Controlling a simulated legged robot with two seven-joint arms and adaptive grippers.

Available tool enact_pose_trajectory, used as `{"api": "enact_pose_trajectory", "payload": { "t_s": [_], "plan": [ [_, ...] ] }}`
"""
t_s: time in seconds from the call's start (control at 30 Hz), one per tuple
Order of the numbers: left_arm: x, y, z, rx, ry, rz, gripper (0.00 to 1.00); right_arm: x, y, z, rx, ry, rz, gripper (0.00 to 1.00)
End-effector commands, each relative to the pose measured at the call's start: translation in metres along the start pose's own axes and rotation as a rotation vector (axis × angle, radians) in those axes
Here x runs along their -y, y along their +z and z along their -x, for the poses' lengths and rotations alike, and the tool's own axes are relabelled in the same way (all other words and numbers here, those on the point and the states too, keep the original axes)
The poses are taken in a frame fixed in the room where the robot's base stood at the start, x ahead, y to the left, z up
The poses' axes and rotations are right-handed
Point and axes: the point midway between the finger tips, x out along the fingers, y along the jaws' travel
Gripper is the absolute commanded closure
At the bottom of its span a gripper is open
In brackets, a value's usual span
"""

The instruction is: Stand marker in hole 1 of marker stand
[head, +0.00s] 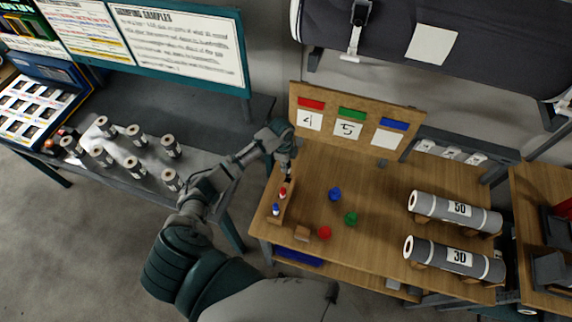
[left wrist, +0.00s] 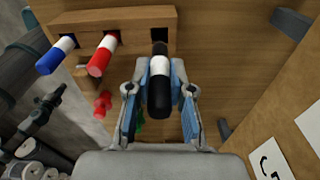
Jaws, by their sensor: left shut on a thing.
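The wooden marker stand (head: 286,208) is at the left edge of the wooden table; it also shows in the left wrist view (left wrist: 125,18). A blue-and-white marker (head: 276,209) and a red-and-white marker (head: 283,192) stand in two of its holes. My left gripper (head: 287,172) is at the stand's far end, shut on a black-and-white marker (left wrist: 160,72). One black end of this marker is at the third square hole, with the dark opening showing just beside it. I cannot tell whether the end is inside. No hole numbers are readable. My right gripper is out of view.
Two grey rolls (head: 455,258) lie at right. A board with coloured labels (head: 350,122) stands behind. A side table (head: 125,175) holds several rolls.

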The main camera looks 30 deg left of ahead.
Motion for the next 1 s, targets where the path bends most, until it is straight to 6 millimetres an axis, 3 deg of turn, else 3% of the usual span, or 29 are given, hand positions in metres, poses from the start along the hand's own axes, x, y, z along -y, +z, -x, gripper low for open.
{"api": "enact_pose_trajectory", "payload": {
  "t_s": [1.0],
  "plan": [
    [-0.001,0.001,-0.023,-0.001,0.001,-0.001,1.00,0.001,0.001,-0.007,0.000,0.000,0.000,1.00]
  ]
}}
